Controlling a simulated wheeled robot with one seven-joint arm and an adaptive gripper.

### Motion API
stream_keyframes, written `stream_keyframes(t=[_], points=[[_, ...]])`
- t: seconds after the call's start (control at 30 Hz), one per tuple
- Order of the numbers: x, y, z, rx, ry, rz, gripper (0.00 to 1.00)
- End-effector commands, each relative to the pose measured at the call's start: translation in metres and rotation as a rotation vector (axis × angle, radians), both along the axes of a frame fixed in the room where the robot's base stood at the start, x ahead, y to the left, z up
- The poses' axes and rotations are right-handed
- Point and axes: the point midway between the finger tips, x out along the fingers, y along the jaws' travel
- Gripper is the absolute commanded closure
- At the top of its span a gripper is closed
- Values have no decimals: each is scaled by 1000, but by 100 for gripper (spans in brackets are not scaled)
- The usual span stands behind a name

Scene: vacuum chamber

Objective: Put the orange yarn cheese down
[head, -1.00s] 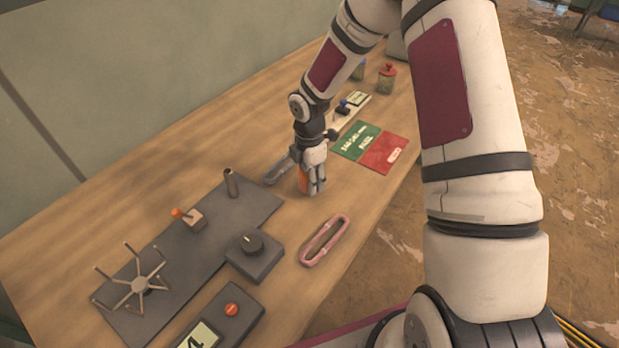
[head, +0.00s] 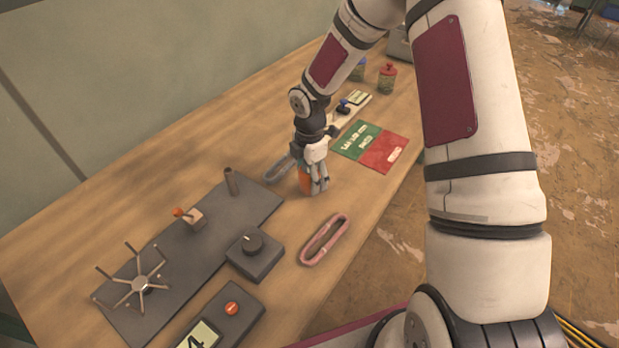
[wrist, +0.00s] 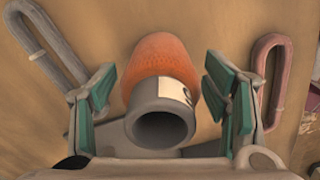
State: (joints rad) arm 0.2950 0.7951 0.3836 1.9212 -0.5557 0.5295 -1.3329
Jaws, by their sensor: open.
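The orange yarn cheese (wrist: 160,65) shows in the wrist view as a rounded, textured orange body, with a grey open-ended tube and a pale label at its near end. In the head view a strip of orange (head: 304,181) shows at my gripper, largely hidden by the fingers. It appears to be at the wooden tabletop. My gripper (wrist: 160,103) is open, its green-padded fingers on either side of the orange thing with gaps between. In the head view my gripper (head: 314,186) is low over the table.
A grey loop (head: 279,170) lies left of my gripper and a pink loop (head: 324,240) in front. A dark panel (head: 190,249) with a wheel, lever and knob box is at left. Green (head: 356,141) and red (head: 384,154) mats lie behind.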

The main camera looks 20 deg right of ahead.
Motion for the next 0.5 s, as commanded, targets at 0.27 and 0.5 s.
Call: stream_keyframes(t=[0.27,0.5], points=[[1,-1,57,-1,-3,-2,31],[1,-1,96,-1,-2,-1,31]])
